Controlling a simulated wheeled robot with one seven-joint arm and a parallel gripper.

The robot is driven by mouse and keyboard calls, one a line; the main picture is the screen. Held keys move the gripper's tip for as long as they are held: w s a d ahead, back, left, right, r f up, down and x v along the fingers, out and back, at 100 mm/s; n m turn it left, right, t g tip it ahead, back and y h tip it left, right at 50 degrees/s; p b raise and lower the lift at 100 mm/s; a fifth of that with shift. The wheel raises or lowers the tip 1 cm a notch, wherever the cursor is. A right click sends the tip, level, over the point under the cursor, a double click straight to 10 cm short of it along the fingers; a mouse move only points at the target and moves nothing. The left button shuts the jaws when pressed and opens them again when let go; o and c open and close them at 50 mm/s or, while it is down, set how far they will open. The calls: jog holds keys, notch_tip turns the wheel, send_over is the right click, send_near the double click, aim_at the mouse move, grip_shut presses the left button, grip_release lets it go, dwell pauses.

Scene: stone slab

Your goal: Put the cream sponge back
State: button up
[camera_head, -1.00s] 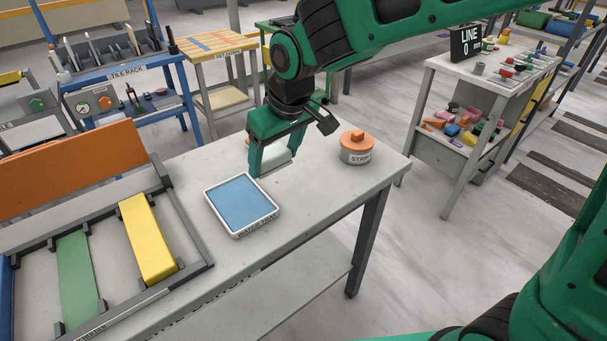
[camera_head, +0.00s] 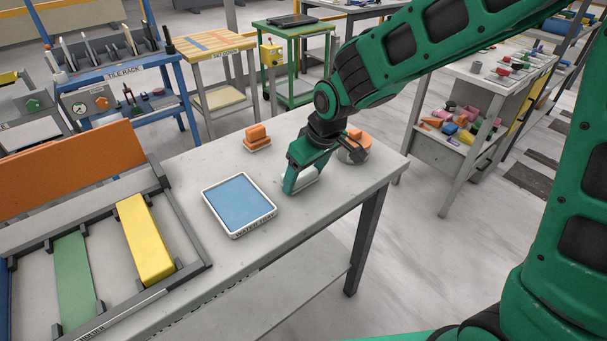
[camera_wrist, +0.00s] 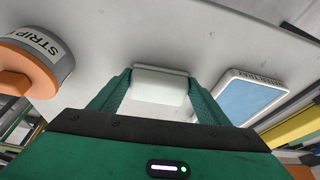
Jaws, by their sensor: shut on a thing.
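My gripper (camera_head: 302,178) is low over the stone worktop, to the right of the water tray. In the wrist view, my gripper (camera_wrist: 160,92) is shut on a cream, almost white block, the cream sponge (camera_wrist: 160,86), with a green finger at each side. In the head view only part of the cream sponge (camera_head: 313,178) shows past the fingers. A thin pale strip runs along its far edge; I cannot tell whether the sponge touches the worktop. The blue-filled water tray (camera_head: 231,232) also shows in the wrist view (camera_wrist: 284,90).
A lidded grey tub (camera_head: 352,156) with an orange top, labelled "STRIP" in the wrist view, stands close behind and right of my gripper. An orange block (camera_head: 257,132) on a pale base sits at the back. A frame with green and yellow bars (camera_head: 146,240) is at left.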

jog(key=o, duration=1.4)
jog(key=v, duration=1.2)
jog(key=s+d+m+h, duration=0.1)
jog(key=s+d+m, duration=0.15)
jog(key=d, duration=0.75)
jog(key=s+d+m+h, duration=0.1)
jog(key=s+d+m, duration=0.15)
jog(key=d, duration=0.65)
jog(key=s+d+f+m+g, duration=0.1)
jog(key=s+d+f+m, duration=0.1)
jog(key=s+d+m, duration=0.2)
jog(key=s+d+f+m+g, duration=0.1)
jog(key=s+d+m, duration=0.4)
jog(key=s+d, duration=0.5)
jog(key=s+g, duration=0.1)
jog(key=s, duration=0.4)
jog(key=shift+d+f, duration=0.35)
jog(key=shift+f, duration=0.05)
